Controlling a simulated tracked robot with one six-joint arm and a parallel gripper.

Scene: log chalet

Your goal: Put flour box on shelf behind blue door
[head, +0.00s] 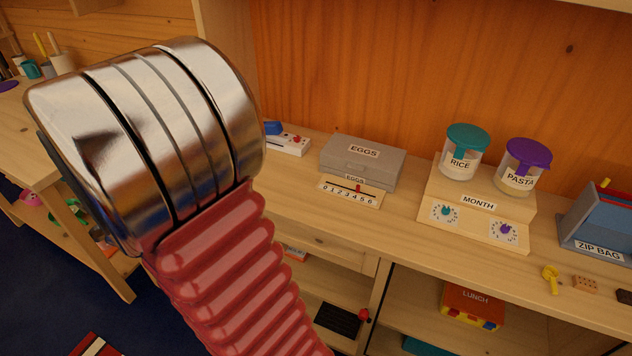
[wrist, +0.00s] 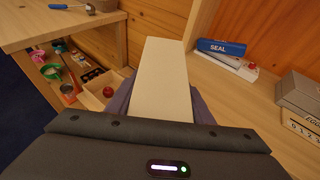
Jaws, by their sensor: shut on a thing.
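My gripper (wrist: 161,102) is shut on a pale cream box (wrist: 163,72), with its dark purple-grey fingers on either side. No label shows on the box from this side, so I cannot read that it is the flour box. In the wrist view the box points away from me, in front of the counter's left end. In the head view my own metal and red arm hides the gripper and box. I see no blue door in either view. Open shelf space shows under the counter (head: 400,230) in the head view.
A LUNCH box (head: 472,305) is below. Another table (wrist: 60,25) is left.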

